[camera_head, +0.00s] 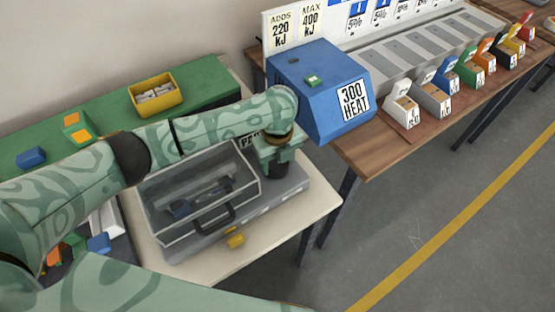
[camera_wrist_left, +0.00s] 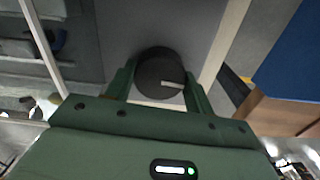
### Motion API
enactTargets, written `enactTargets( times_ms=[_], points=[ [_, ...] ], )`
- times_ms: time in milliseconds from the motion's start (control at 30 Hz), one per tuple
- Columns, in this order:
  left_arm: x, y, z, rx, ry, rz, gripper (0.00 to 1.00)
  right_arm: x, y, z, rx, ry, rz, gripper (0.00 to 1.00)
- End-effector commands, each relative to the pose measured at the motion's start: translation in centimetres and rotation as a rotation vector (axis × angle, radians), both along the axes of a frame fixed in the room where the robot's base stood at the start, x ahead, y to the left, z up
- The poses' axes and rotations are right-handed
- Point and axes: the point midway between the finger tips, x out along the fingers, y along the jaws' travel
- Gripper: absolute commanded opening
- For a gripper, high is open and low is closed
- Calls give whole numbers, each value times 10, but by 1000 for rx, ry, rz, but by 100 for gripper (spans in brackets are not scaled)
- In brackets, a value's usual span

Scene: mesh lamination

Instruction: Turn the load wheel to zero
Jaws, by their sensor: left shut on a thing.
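The load wheel is a dark round knob with a pale pointer mark (camera_wrist_left: 160,75), seen between the fingers in the left wrist view. In the head view its dark side (camera_head: 278,170) shows below my left gripper, at the right end of the grey machine (camera_head: 292,188). My left gripper (camera_head: 277,153) comes down over the wheel from above. In the left wrist view its two green fingers (camera_wrist_left: 160,88) stand on either side of the wheel and are shut on it. The pointer mark lies to the right of the wheel's middle. My right gripper is not in view.
A clear-lidded chamber with a dark handle (camera_head: 215,217) adjoins the wheel on the left. A blue heater box (camera_head: 325,85) stands behind right. A yellow bin (camera_head: 155,94) sits on the green bench (camera_head: 215,83).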

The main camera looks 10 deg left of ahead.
Motion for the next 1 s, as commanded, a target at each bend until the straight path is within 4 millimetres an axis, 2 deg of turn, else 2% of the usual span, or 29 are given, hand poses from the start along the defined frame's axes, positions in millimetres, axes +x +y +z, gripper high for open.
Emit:
enactTargets(
  times_ms=[167,367,700,1000],
  points=[
    [-1,0,4,2,2,56,30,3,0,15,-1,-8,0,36],
    [-2,0,7,1,3,188,30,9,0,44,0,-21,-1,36],
    [-3,-1,5,2,6,505,30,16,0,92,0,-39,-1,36],
    [-4,-1,2,2,8,791,30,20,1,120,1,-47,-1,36]
  ],
)
